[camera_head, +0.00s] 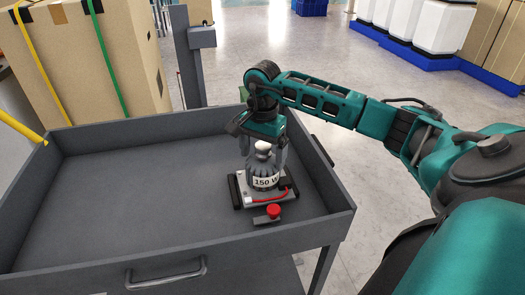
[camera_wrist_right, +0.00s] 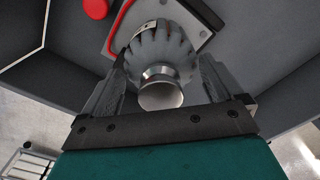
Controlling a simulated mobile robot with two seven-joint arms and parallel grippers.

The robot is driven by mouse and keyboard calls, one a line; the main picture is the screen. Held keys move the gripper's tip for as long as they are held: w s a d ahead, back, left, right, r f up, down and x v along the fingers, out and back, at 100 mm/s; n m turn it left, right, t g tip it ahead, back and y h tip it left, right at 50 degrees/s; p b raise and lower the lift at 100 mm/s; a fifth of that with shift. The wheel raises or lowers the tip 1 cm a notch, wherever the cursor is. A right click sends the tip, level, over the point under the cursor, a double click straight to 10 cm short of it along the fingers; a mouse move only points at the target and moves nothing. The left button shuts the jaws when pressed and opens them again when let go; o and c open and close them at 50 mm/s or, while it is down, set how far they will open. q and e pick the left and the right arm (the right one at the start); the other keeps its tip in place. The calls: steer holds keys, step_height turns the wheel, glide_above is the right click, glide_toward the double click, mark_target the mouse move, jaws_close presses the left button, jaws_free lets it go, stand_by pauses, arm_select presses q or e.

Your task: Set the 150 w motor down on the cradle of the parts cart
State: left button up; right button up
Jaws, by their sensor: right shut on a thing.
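The 150 w motor (camera_head: 265,176), grey and finned with a white label and a pale top knob, is upright at the right end of the parts cart (camera_head: 110,197). It is over the cradle (camera_head: 247,200), a light plate with dark edges and a red cable. I cannot tell if its base touches the plate. My right gripper (camera_head: 264,146) comes down from above, its fingers on both sides of the motor's upper part. In the right wrist view the motor (camera_wrist_right: 158,50) sits between the two fingers (camera_wrist_right: 160,95). My left gripper is not in view.
A red button (camera_head: 273,211) on a small base stands in front of the cradle. The cart's raised rim surrounds the tray, and a grey post (camera_head: 188,60) rises behind it. Strapped cardboard boxes (camera_head: 85,50) stand behind left. The tray's left and middle are bare.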

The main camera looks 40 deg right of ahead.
steer(key=shift+w+f+b, duration=0.1)
steer(key=shift+f+b, duration=0.45)
steer(key=shift+f, duration=0.25)
steer(key=shift+f+b, duration=0.4)
steer(key=shift+f, duration=0.2)
steer(key=o, duration=1.7)
steer(key=shift+f, duration=0.2)
step_height(320, 180, up, 13)
steer(key=p, duration=0.3)
steer(key=shift+r, duration=0.15)
step_height(320, 180, up, 6)
steer(key=p, duration=0.6)
glide_above(263, 163)
steer(key=w+d, duration=0.1)
steer(key=shift+w+d+r, duration=0.1)
steer(key=shift+w+r, duration=0.1)
steer(key=shift+r, duration=0.3)
